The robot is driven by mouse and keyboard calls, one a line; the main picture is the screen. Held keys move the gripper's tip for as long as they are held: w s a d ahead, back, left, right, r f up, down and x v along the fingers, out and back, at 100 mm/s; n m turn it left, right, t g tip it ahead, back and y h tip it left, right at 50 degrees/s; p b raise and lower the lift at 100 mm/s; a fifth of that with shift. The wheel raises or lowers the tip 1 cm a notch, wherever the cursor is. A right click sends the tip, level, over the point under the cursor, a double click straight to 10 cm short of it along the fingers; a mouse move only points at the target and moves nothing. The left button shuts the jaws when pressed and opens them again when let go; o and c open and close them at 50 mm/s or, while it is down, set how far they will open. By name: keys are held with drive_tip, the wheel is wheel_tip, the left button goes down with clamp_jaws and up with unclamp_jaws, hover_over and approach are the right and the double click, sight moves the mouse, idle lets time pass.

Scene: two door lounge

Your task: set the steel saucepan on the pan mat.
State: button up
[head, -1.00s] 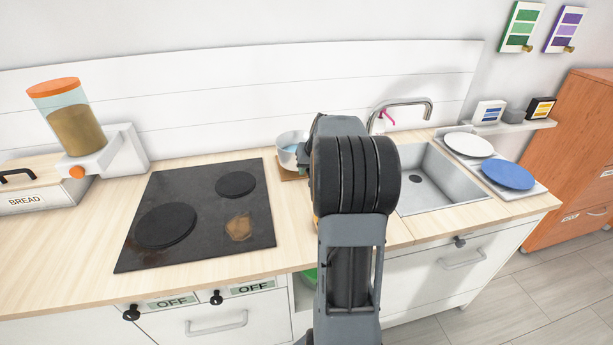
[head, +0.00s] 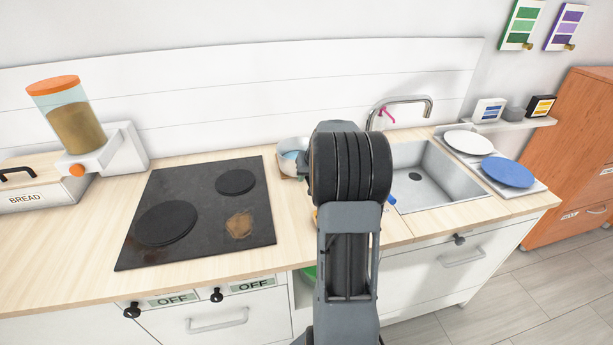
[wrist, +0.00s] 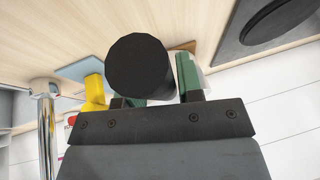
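The steel saucepan (head: 288,165) shows in the head view behind the hob's right side, partly hidden by my arm. Its inside looks pale blue. My gripper (wrist: 158,88) is hidden behind my arm in the head view. In the wrist view its green fingers stand on either side of a thick black cylinder, which looks like the saucepan's handle seen end-on. The pan mat is mostly hidden; a small brown edge (wrist: 184,46) beside the cylinder may be part of it. I cannot tell whether the saucepan touches the mat.
The black hob (head: 200,212) lies left of the saucepan, and the sink (head: 445,185) with its tap (head: 428,103) lies right. A yellow item (wrist: 95,91) and a flat blue item (wrist: 84,67) are near my gripper. The counter in front of the hob is clear.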

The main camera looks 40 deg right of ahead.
drive_tip(key=o, duration=0.4)
drive_tip(key=v, duration=1.2)
drive_tip(key=s+a+n, duration=0.2)
drive_tip(key=s+a, duration=0.1)
drive_tip(key=a, duration=1.1)
drive_tip(key=s+a+f+n, duration=0.1)
drive_tip(key=s+a, duration=0.2)
drive_tip(key=a, duration=0.1)
drive_tip(key=s+a+f+n, duration=0.1)
drive_tip(key=s+a+f, duration=0.1)
drive_tip(key=s+a, duration=0.2)
drive_tip(key=s+a+f+n+g, duration=0.1)
drive_tip(key=s+a+f+n, duration=0.1)
drive_tip(key=a, duration=0.4)
drive_tip(key=shift+s+a+f, duration=0.1)
drive_tip(key=shift+s+f, duration=0.05)
drive_tip(key=shift+s, duration=0.75)
